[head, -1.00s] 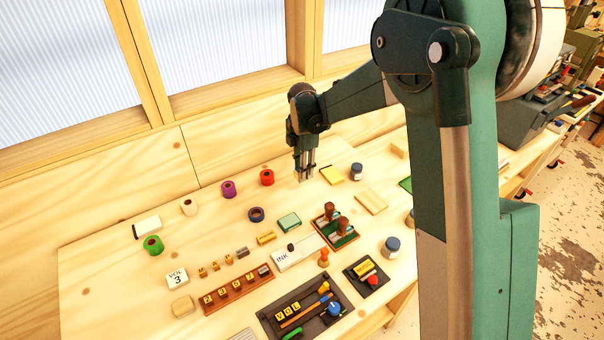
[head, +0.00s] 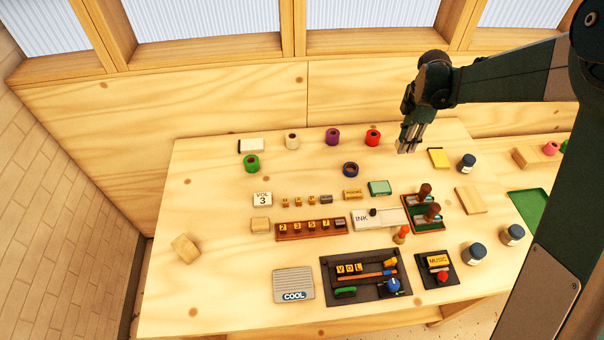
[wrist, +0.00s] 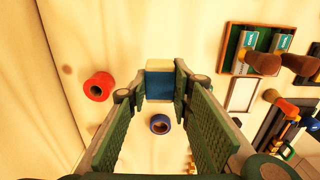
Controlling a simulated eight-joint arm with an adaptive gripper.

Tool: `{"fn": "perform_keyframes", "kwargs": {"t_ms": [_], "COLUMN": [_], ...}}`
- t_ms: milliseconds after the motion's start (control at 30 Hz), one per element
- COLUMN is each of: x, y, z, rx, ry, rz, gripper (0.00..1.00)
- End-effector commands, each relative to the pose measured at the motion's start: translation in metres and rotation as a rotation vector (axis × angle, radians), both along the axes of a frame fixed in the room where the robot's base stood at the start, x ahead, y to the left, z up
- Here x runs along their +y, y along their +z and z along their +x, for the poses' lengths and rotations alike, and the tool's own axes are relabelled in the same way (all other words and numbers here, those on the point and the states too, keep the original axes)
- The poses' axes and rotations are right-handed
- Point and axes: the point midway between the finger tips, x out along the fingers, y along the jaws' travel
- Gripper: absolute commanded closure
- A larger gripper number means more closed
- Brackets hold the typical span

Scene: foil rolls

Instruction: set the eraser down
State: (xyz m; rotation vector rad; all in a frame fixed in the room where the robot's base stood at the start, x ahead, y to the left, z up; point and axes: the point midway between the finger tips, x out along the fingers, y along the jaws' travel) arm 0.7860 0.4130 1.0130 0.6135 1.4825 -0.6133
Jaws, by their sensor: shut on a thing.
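My gripper (head: 408,146) points down near the far side of the table, between the red roll (head: 372,138) and a yellow block (head: 438,157). In the wrist view my gripper (wrist: 162,88) has its two green-padded fingers around the eraser (wrist: 160,84), a small block with a blue sleeve and a cream end. The fingers are shut on it. In the head view the eraser is mostly hidden by the fingertips. I cannot tell whether its underside touches the table. The dark blue roll (wrist: 160,124) lies apart from it, as does the red roll.
Purple (head: 332,137), cream (head: 292,141) and green (head: 251,163) rolls stand to the left. A green tin (head: 380,188), a stamp rack (head: 418,226) and a dark tray (head: 333,300) lie nearer. Bare wood surrounds the blue roll.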

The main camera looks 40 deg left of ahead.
Motion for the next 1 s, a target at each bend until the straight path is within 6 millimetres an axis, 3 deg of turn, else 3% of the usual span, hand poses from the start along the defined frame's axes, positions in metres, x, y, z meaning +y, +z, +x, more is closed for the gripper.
{"fn": "perform_keyframes", "kwargs": {"t_ms": [367, 1000], "x": [0.077, 0.208], "y": [0.001, 0.002], "z": [-0.056, -0.189], "rx": [0.0, 0.001], "ry": [0.004, 0.003], "rz": [0.0, 0.001], "gripper": [0.9, 0.9]}}
